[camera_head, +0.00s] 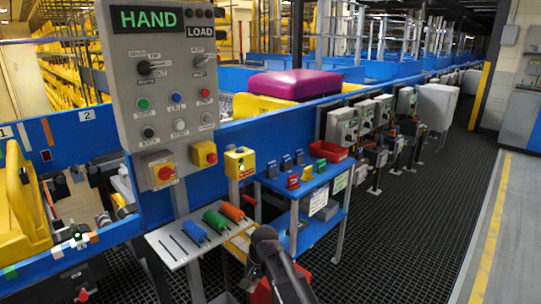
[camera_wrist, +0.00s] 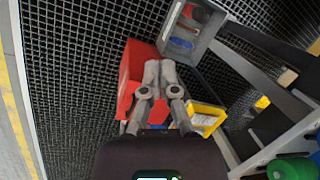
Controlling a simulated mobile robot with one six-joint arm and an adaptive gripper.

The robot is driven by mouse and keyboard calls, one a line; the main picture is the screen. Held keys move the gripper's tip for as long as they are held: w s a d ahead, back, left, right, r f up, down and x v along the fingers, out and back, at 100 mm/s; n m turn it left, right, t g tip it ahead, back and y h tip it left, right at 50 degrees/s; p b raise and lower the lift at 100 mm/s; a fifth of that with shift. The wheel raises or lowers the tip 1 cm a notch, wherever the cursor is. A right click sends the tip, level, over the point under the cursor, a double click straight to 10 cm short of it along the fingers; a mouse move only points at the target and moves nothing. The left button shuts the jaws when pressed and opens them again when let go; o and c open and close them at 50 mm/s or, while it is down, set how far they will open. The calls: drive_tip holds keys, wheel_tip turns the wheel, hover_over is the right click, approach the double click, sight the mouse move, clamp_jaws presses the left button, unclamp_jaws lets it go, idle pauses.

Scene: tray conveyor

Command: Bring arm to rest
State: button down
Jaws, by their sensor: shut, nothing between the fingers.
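My gripper (camera_wrist: 160,66) shows in the wrist view with its two grey fingers together and nothing between them. It hangs in front of a red bin (camera_wrist: 132,72) low down; I cannot tell the gap between them. In the head view my dark arm (camera_head: 277,268) shows at the bottom centre, in front of the blue cart, and the fingers are hidden there.
A blue cart (camera_head: 319,180) with small boxes and a red tray (camera_head: 329,151) stands right of my arm. A shelf (camera_head: 170,240) with coloured handles is at left, under the HAND/LOAD panel (camera_head: 125,80). A yellow bin (camera_wrist: 207,117) is beside the red one. Grated floor (camera_head: 420,230) at right is clear.

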drive_tip(key=s+d+f+n+h+b, duration=0.1)
drive_tip(key=s+d, duration=0.2)
drive_tip(key=d, duration=0.5)
drive_tip(key=s+d+f+n+t+h+b, duration=0.1)
drive_tip(key=s+d+f, duration=0.1)
drive_tip(key=d, duration=0.5)
drive_tip(key=s+d+f+n+h+b, duration=0.1)
drive_tip(key=s+d, duration=0.2)
drive_tip(key=d, duration=0.5)
wheel_tip(320, 180, up, 24)
drive_tip(key=p, duration=2.3)
drive_tip(key=shift+w+f, duration=0.2)
drive_tip(key=shift+f, duration=0.05)
